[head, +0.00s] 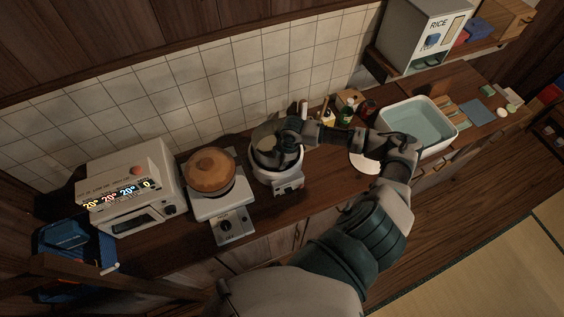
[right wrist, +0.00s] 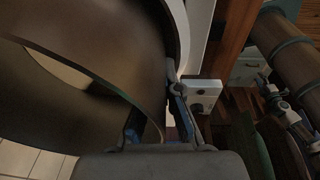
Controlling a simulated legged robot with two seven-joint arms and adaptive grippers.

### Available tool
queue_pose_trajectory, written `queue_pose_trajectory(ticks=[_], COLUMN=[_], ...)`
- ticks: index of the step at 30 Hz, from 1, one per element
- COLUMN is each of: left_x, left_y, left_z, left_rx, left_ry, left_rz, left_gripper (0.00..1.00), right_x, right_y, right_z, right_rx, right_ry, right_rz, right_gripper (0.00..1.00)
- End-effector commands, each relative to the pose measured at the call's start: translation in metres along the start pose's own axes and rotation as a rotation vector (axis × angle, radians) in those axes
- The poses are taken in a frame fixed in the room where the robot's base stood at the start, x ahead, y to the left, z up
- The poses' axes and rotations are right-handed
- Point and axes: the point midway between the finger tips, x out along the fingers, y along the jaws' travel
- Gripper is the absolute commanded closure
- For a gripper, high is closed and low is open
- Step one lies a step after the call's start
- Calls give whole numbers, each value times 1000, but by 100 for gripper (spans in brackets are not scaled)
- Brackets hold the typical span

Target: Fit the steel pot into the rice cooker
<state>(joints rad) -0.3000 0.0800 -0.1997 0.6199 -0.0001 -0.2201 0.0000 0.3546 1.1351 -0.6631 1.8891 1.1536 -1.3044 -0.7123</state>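The steel pot (head: 264,137) is a grey, dark-walled bowl at the white rice cooker (head: 288,182) on the counter. It looks tilted in the head view; I cannot tell how deep it sits in the cooker. My right gripper (head: 283,131) is at the pot's rim. In the right wrist view the pot's curved wall (right wrist: 105,55) fills the left side, and the gripper's fingers (right wrist: 158,112) close on its rim. Part of the white cooker (right wrist: 203,92) shows beyond. A small gripper shape, apparently my left gripper (right wrist: 280,100), shows at the right; its opening is unclear.
A stove (head: 222,212) with a brown round pot (head: 209,172) stands left of the cooker, and a white oven (head: 135,190) farther left. Bottles (head: 346,112), a white plate (head: 364,163) and a basin (head: 418,127) are to the right. A tiled wall (head: 200,95) is behind.

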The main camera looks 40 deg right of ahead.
Motion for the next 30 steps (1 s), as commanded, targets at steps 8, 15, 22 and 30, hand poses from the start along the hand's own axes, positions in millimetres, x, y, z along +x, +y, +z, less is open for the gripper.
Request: queue_pose_trajectory(ticks=[8, 15, 22, 30], left_x=[2, 3, 3, 3], left_y=[0, 0, 0, 0], left_z=[0, 0, 0, 0], left_rx=[0, 0, 0, 0], left_ry=[0, 0, 0, 0], left_rz=[0, 0, 0, 0], left_gripper=[60, 60, 60, 60], right_x=[6, 10, 14, 18], right_y=[1, -1, -4, -6], right_z=[1, 1, 2, 2], right_rx=[-1, -2, -2, -2], right_ry=[1, 1, 0, -1], right_rz=[4, 0, -4, -10], right_gripper=[100, 100, 100, 73])
